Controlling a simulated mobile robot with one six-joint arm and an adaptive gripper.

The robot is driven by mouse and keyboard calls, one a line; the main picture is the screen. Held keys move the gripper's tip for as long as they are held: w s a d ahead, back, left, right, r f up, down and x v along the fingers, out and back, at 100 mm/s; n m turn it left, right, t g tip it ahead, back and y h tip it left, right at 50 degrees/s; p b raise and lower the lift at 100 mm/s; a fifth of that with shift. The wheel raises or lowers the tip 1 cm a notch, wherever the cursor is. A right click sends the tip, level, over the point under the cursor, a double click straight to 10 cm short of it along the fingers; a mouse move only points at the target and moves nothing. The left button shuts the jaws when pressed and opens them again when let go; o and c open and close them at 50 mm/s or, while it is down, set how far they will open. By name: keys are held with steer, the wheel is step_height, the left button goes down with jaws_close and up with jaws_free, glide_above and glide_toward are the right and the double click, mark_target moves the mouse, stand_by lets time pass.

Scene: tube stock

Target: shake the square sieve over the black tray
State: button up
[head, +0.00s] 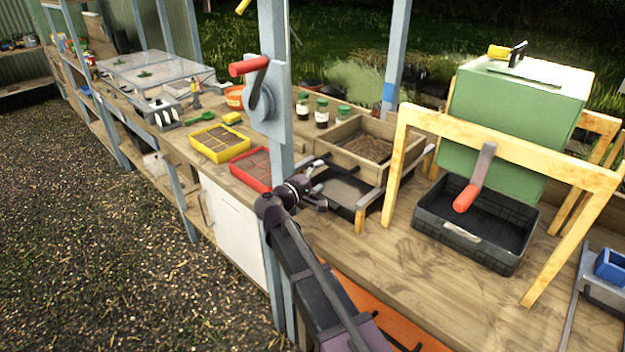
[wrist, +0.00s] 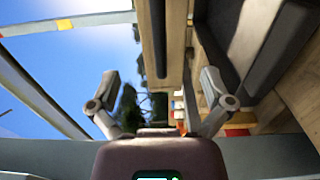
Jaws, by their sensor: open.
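The square sieve (head: 376,170) is a wooden frame with brown material inside. It sits level on a low wooden stand at the back middle of the bench. The black tray (head: 343,208) lies beneath it, its near part showing with a pale greyish floor or content; the rest is hidden under the sieve. My gripper (head: 318,194) is beside the sieve's near left side, close to the tray. In the wrist view my gripper (wrist: 162,88) is open, with nothing held between its fingers. A wooden wall (wrist: 174,50) shows beyond them; whether a finger touches it, I cannot tell.
A grey post (head: 277,110) with a red-handled crank stands just left of my gripper. Red (head: 245,178) and yellow (head: 219,158) seed trays lie beyond it. Right are a wooden frame (head: 410,130), a green box (head: 515,110) and a black crate (head: 450,238). Green-lidded jars (head: 321,117) stand behind.

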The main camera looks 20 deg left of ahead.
mark_target(333, 167)
steer(key=shift+x, duration=3.15)
steer(key=shift+c, duration=0.2)
jaws_close()
